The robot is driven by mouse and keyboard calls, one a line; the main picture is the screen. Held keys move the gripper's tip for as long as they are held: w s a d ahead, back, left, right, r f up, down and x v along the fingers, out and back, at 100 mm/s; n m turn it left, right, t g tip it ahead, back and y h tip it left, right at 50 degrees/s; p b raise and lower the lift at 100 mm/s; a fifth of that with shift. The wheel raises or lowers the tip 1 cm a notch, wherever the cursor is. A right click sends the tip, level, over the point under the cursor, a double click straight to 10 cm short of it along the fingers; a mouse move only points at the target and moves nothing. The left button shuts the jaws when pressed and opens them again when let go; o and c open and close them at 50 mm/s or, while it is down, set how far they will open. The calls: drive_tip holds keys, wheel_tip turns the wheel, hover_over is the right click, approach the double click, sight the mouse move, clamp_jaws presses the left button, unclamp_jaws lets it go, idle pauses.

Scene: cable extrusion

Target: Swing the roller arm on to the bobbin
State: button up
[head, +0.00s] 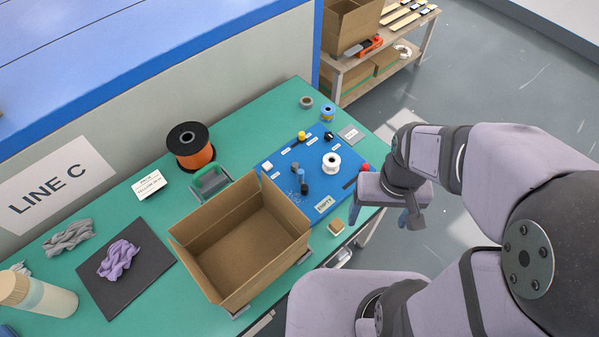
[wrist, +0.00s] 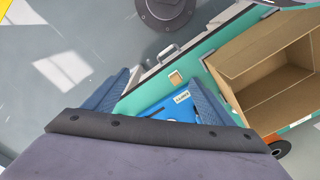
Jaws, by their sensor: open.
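The white bobbin (head: 331,162) stands on the blue board (head: 284,158) on the green bench, in the head view. Left of it stand small grey and blue upright parts (head: 302,178), which look like the roller arm; which part is the roller is too small to tell. My gripper (head: 380,213) is off the board's right side, past the bench edge, pointing down, apart from bobbin and arm. In the wrist view its two blue fingers (wrist: 162,92) are spread with nothing between them, and part of the board (wrist: 170,108) shows beyond. The bobbin is not visible there.
An open cardboard box (head: 240,240) stands close to the board's lower left. An orange spool (head: 191,146) and a green-handled item (head: 210,183) stand behind it. A red knob (head: 365,168) is at the board's right edge. Free floor lies right of the bench.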

drive_tip(key=c, duration=0.5)
drive_tip(key=shift+w+a, duration=0.1)
drive_tip(key=shift+w, duration=0.2)
drive_tip(key=c, duration=0.6)
drive_tip(key=shift+n, duration=0.9)
drive_tip(key=w+a+f, duration=0.1)
drive_tip(key=w+a, duration=0.1)
drive_tip(key=w, duration=0.1)
drive_tip(key=w+a+f+b, duration=0.1)
drive_tip(key=w+a, duration=0.1)
drive_tip(key=w, duration=0.2)
drive_tip(key=w+a+b, duration=0.1)
drive_tip(key=w+a, duration=0.1)
drive_tip(key=w, duration=0.2)
drive_tip(key=shift+w+a+f, duration=0.1)
drive_tip(key=shift+w+f, duration=0.05)
drive_tip(key=shift+f, duration=0.25)
drive_tip(key=n+b, duration=0.2)
hover_over(300, 171)
wheel_tip(300, 171, down, 7)
drive_tip(key=shift+r, duration=0.2)
drive_tip(key=shift+f+p, duration=1.25)
drive_tip(key=shift+f, duration=2.4)
clamp_jaws()
